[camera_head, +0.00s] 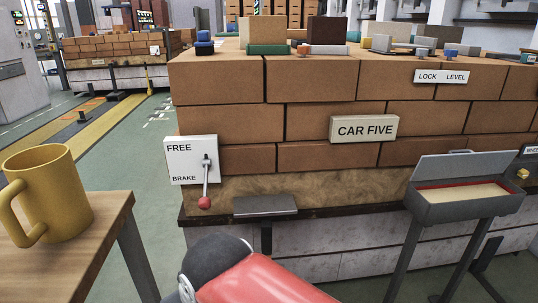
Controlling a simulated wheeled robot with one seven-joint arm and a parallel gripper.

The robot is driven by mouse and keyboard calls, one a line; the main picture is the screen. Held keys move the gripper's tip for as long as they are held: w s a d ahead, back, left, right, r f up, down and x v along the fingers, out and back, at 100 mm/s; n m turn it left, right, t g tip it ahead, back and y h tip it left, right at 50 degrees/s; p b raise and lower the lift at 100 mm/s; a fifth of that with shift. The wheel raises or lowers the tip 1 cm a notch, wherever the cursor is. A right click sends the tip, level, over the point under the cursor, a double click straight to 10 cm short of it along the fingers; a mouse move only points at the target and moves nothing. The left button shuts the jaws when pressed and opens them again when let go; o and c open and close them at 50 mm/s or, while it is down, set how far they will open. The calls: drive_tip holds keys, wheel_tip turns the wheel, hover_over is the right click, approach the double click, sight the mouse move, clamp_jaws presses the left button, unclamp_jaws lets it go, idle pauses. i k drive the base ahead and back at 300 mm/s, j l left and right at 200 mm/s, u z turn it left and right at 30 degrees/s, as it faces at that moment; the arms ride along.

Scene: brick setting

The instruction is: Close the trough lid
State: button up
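A grey trough (470,207) stands on dark legs at the right, in front of the brick stack. Its grey lid (466,167) is open, raised along the far side and tilted up. A red inner edge and a pale, cream-coloured filling show inside the trough. My gripper is not in view. Only a red and dark grey part of my arm shows at the bottom middle, to the left of the trough and apart from it.
A brick-loaded car (364,129) marked CAR FIVE fills the middle. A FREE/BRAKE plate (191,160) has a red-knobbed lever. A small grey shelf (265,206) juts out below. A yellow mug (52,190) stands on a wooden table (85,255) at left.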

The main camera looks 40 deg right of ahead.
sight(460, 163)
drive_tip(key=z, duration=2.9)
